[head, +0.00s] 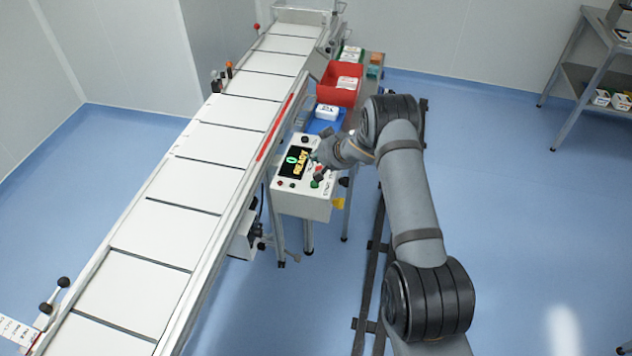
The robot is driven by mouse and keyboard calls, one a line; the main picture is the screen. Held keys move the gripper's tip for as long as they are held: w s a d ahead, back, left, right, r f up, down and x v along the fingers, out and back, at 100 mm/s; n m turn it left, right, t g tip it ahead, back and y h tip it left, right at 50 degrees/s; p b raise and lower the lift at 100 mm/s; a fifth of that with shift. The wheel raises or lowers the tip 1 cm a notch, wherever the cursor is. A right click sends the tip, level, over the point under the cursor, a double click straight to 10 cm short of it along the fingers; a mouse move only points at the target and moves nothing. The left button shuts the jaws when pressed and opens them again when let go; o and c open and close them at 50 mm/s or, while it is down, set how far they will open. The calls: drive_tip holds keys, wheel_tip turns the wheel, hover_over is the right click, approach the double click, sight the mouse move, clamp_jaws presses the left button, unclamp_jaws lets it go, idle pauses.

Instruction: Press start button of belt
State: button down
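The belt (210,143) is a long conveyor with white segments, running from the lower left to the top centre. Its control box (302,203) is beside the belt's right side, with a lit display (294,162) reading "0" and "READY". A green button (316,184) shows on the right part of the panel, close to a red control (320,170). My gripper (318,163) is over the right part of the panel, close to these controls. I cannot tell whether it touches a button. Its fingers are small and partly hidden by my wrist, so their opening is unclear.
A red bin (340,84) and a blue tray (327,121) holding a white item stand behind the control box. A metal shelf (590,70) is at the far right. The blue floor right of my arm is clear.

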sight(315, 184)
drive_tip(key=shift+w+d+f, duration=0.15)
drive_tip(key=shift+w+d, duration=0.05)
drive_tip(key=shift+s, duration=0.1)
wheel_tip(315, 184, down, 9)
drive_tip(key=b, duration=0.7)
drive_tip(key=shift+b, duration=0.35)
idle(1.1)
drive_tip(key=shift+f+b, duration=0.3)
